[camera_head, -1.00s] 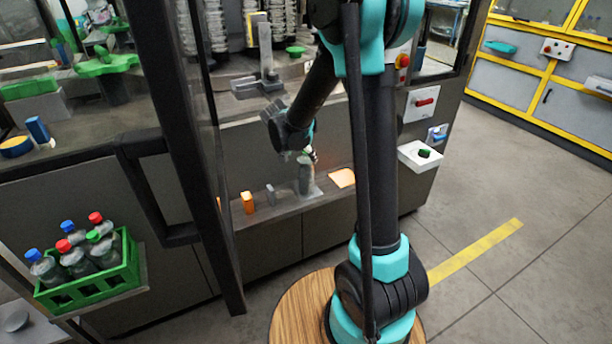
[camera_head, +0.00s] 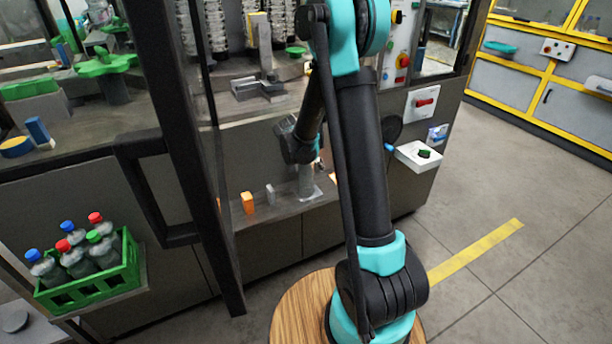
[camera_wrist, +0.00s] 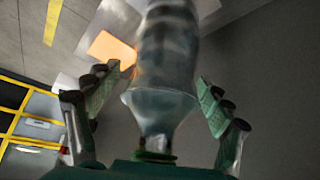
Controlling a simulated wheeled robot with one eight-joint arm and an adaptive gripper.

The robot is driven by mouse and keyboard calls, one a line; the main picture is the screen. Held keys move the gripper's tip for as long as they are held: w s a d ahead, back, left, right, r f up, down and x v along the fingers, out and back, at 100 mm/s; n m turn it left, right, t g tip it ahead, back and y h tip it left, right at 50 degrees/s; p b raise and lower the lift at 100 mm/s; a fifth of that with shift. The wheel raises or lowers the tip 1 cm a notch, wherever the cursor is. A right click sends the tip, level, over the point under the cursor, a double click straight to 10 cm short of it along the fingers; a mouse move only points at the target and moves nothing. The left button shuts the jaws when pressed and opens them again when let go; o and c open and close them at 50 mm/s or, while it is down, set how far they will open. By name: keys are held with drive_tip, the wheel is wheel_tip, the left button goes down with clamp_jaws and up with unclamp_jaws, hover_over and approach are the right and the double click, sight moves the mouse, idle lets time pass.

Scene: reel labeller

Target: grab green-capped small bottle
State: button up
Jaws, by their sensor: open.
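A small clear bottle (camera_head: 306,182) stands upright on the machine's front ledge in the head view. Its top is hidden there by my gripper (camera_head: 303,158). In the wrist view the bottle (camera_wrist: 165,60) lies between the two fingers of my gripper (camera_wrist: 155,85), with its neck toward the palm and a green cap (camera_wrist: 155,156) at the bottom edge. The fingers are open, one on each side, with visible gaps to the bottle. Another green-capped bottle (camera_head: 103,250) stands in the green crate at the left.
The green crate (camera_head: 95,290) also holds several red- and blue-capped bottles. An orange block (camera_head: 248,203) and a grey block (camera_head: 270,194) stand on the ledge (camera_head: 285,212) left of the bottle. A dark frame post (camera_head: 190,150) rises left of my arm. A white button box (camera_head: 418,157) juts out at right.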

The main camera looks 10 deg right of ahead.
drive_tip(key=shift+c, duration=0.6)
clamp_jaws()
drive_tip(key=shift+r, duration=0.1)
